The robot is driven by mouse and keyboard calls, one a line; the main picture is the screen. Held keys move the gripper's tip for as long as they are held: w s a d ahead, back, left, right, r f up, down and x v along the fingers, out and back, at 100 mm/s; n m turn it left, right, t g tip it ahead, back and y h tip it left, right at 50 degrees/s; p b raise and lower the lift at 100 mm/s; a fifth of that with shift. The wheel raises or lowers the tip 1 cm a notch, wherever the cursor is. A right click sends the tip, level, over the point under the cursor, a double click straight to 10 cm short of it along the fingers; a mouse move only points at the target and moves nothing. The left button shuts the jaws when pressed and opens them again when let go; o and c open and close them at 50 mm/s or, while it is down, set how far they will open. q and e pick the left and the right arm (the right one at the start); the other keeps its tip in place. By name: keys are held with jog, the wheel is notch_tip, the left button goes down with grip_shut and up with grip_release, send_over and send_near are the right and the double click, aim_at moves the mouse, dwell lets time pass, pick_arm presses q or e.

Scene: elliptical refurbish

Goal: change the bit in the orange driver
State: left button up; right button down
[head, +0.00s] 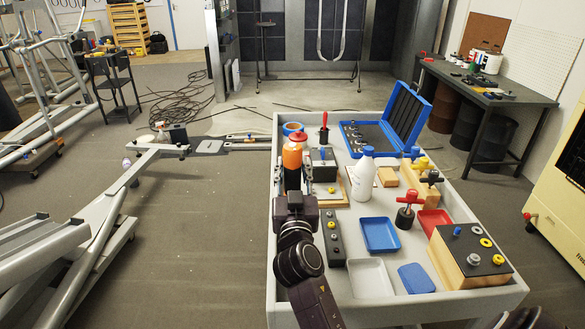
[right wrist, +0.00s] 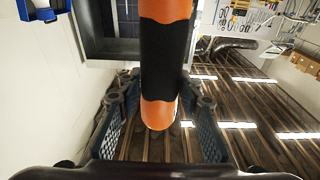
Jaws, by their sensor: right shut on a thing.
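The orange driver (head: 292,157), with a black band round its grip, stands roughly upright at the left side of the workbench cart. My right gripper (head: 294,190) is shut on it from the near side. In the right wrist view the driver (right wrist: 165,60) runs down between the two finger pads of the gripper (right wrist: 162,118). Its tip and any bit in it are hidden. A dark block (head: 322,168) with a blue-topped piece stands just right of the driver. An open blue case (head: 375,138) holds a row of small dark and metal pieces, possibly bits. My left gripper does not show.
The cart (head: 461,190) has raised rims. A white bottle (head: 363,180), blue tray (head: 379,235), grey tray (head: 370,278), long dark block with fittings (head: 332,238), red-handled tool (head: 407,208) and wooden box (head: 470,258) crowd it. A red-handled screwdriver (head: 324,130) stands behind the driver.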

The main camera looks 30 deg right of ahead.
aim_at(292, 144)
jog(key=shift+f+b, duration=0.35)
dwell(0.7)
jog(key=shift+r, duration=0.15)
jog(key=shift+r+p, duration=4.25)
jog(key=shift+r, duration=0.8)
jog(key=shift+f, duration=0.15)
